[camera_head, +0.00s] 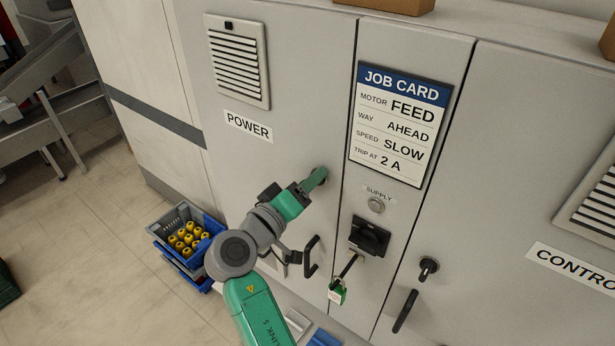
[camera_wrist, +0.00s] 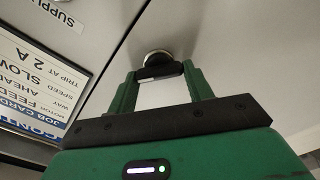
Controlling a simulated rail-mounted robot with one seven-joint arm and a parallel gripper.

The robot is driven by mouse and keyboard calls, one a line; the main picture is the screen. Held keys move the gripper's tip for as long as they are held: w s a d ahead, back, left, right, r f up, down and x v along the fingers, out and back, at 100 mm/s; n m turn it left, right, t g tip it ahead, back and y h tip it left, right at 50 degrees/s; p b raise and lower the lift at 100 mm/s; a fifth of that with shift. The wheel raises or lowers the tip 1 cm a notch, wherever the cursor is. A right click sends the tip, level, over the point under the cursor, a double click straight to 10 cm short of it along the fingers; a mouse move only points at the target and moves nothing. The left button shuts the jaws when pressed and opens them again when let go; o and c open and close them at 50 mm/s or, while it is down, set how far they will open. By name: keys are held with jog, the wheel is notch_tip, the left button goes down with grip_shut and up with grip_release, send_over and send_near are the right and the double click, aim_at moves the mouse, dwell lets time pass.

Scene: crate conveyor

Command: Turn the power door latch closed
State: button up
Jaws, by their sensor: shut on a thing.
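The power door (camera_head: 285,130) is the grey cabinet door with the POWER label and stands flush with the panel beside it. Its latch (camera_wrist: 158,60) has a round metal base and a dark grip, seen in the wrist view between my fingertips. My gripper (camera_head: 317,179) is at the latch near the door's right edge, with its green fingers shut on it. In the wrist view my gripper (camera_wrist: 160,72) has one finger on each side of the grip. In the head view my fingers mostly hide the latch, so its angle is hard to tell there.
A black door handle (camera_head: 311,257) sits below my gripper. To the right are the job card (camera_head: 400,122), a black rotary switch (camera_head: 369,237), a green padlock (camera_head: 337,291) and the control door's latch (camera_head: 428,267). A blue crate (camera_head: 178,262) stands on the floor at left.

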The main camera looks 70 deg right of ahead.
jog(key=shift+n+p, duration=2.35)
jog(key=shift+n, duration=1.15)
jog(key=shift+f, duration=0.15)
jog(key=o, duration=1)
jog(key=a, duration=0.2)
jog(key=w+a+b, duration=0.1)
jog(key=a, duration=0.4)
jog(key=shift+w+a+b, duration=0.3)
jog(key=shift+a+b, duration=0.05)
jog(key=shift+b, duration=0.05)
